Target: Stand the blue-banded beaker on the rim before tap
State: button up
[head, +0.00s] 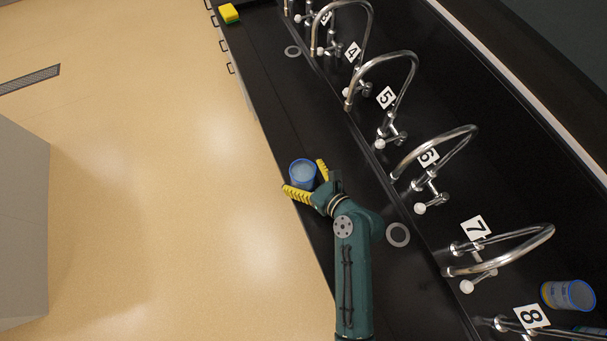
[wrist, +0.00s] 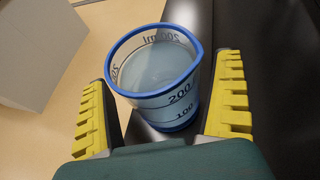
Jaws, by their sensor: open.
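The blue-banded beaker (head: 302,173) stands upright on the black counter near its front edge. It has a blue rim, a blue base band and volume marks, and looks filled with pale liquid in the wrist view (wrist: 160,85). My gripper (head: 303,176) is open, with one yellow finger on each side of the beaker. In the wrist view the beaker sits between the spread fingers, with gaps beside its lower part. One grey ring (head: 398,235) lies on the counter before taps 6 and 7. Another ring (head: 293,51) lies farther back, near tap 4.
A row of curved steel taps with number cards, such as card 6 (head: 428,157) and card 7 (head: 475,228), lines the counter. A blue-rimmed container (head: 568,295) stands near card 8. A yellow-green sponge (head: 229,13) lies far back. The front counter strip between beaker and sponge is clear.

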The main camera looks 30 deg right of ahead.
jog(key=shift+s+r, duration=0.15)
jog(key=shift+r, duration=0.05)
jog(key=p+v, duration=0.2)
jog(key=v, duration=0.9)
jog(key=shift+s+r, duration=0.1)
jog(key=shift+s, duration=0.25)
jog(key=w+a+r+n+t+h, duration=0.15)
jog(key=w+r+n, duration=0.35)
jog(key=r+n, duration=0.55)
jog(key=w+a+r+n+t, duration=0.2)
jog(key=w+r+n, duration=0.3)
jog(key=r+n, duration=0.55)
jog(key=s+a+r+n+t, duration=0.1)
jog(key=r+n, duration=0.3)
jog(key=r, duration=0.4)
jog(key=s+a+r+n+t+h, duration=0.1)
jog(key=a+r+n, duration=0.3)
jog(key=r, duration=0.4)
jog(key=s+a+r+n+t+h, duration=0.1)
jog(key=s+a+r+n+t, duration=0.1)
jog(key=r, duration=0.7)
jog(key=shift+s+a+n+t, duration=0.45)
jog(key=shift+n+t, duration=0.4)
jog(key=shift+n, duration=0.35)
